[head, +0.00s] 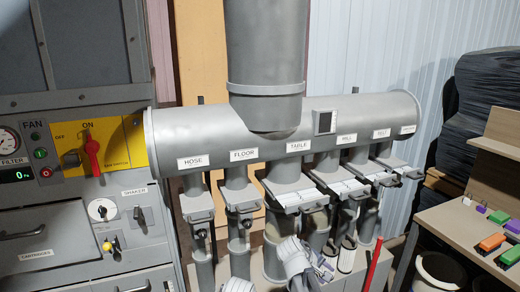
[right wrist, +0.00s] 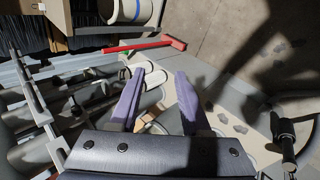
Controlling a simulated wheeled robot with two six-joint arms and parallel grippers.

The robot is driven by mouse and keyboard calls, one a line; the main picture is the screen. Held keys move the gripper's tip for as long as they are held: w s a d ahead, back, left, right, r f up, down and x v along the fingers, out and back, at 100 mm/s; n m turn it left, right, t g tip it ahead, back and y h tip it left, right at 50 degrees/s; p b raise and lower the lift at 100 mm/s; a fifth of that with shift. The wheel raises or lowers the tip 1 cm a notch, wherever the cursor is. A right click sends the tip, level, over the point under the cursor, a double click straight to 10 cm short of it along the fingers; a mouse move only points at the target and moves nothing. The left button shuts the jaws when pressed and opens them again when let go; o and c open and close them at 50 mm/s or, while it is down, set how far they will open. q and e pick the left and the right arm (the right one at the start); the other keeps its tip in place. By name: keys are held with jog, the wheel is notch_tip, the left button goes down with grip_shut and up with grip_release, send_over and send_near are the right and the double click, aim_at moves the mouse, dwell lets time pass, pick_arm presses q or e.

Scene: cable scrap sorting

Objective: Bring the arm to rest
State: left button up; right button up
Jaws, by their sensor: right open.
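My right gripper (right wrist: 160,88) shows in the right wrist view with its two purple fingers spread apart and nothing between them. In the head view my right arm's pale wrist is at the bottom centre, in front of the lower pipes, and its gripper (head: 323,268) shows small and partly unclear there. I cannot tell how far the fingers are from the pipes behind them. My left gripper is not seen.
A grey duct manifold (head: 290,133) with labelled branches and slide gates spans the middle. A control cabinet (head: 70,150) stands left. A bench (head: 450,222) with coloured items stands right, a bucket (head: 440,272) below it. A red bar (head: 374,262) stands near the pipes.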

jog(key=s+a+f+m+g+y, duration=0.2)
jog(key=s+f+m+y, duration=0.15)
jog(key=s, duration=0.35)
jog(key=s+a+f+m+g+y, duration=0.1)
jog(key=s+a+f+m+y, duration=0.2)
jog(key=s, duration=0.5)
jog(key=s+a+r+n, duration=0.1)
jog(key=s+a+n, duration=0.1)
jog(key=a, duration=0.3)
jog(key=s+a+r+n+g+p, duration=0.1)
jog(key=s+a+n, duration=0.1)
jog(key=a, duration=0.4)
jog(key=shift+s+r+h, duration=0.35)
jog(key=shift+s, duration=0.15)
dwell(1.5)
